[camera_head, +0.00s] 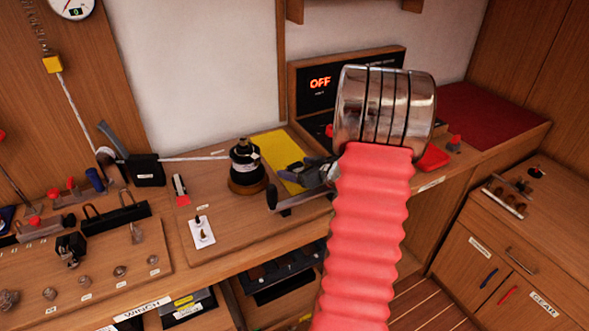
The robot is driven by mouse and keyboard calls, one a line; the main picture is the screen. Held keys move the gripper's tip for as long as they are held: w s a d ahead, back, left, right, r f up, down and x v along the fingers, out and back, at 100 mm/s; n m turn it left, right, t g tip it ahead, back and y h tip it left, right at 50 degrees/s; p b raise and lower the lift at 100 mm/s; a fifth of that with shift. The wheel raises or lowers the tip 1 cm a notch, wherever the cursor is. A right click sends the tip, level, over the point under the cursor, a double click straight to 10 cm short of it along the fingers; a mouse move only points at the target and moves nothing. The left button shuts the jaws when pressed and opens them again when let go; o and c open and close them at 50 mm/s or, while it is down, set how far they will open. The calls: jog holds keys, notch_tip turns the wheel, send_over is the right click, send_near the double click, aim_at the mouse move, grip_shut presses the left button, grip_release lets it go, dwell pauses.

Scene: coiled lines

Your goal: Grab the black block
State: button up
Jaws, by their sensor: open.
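A black block-shaped piece (146,170) sits on the wooden bench at left, with a grey lever leaning up from it and a pale line running right. Another small black piece (70,246) stands on the board at lower left; I cannot tell which is the block named. My red ribbed arm and metal joint fill the right middle. My gripper (295,173) shows as dark jaws left of the arm, partly hidden by it. It is open, over or near the yellow panel (276,150), right of and apart from both black pieces.
A black winch drum (246,163) stands between the left black piece and my gripper. A metal crank handle (297,199) lies below the gripper. An OFF display (321,83) stands behind. Several knobs line the front board, and a red mat (490,120) lies at right.

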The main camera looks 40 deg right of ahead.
jog(key=shift+c, duration=0.2)
jog(key=c, duration=1.1)
jog(key=shift+r, duration=0.15)
jog(key=shift+c, duration=0.9)
notch_tip(320, 180, up, 10)
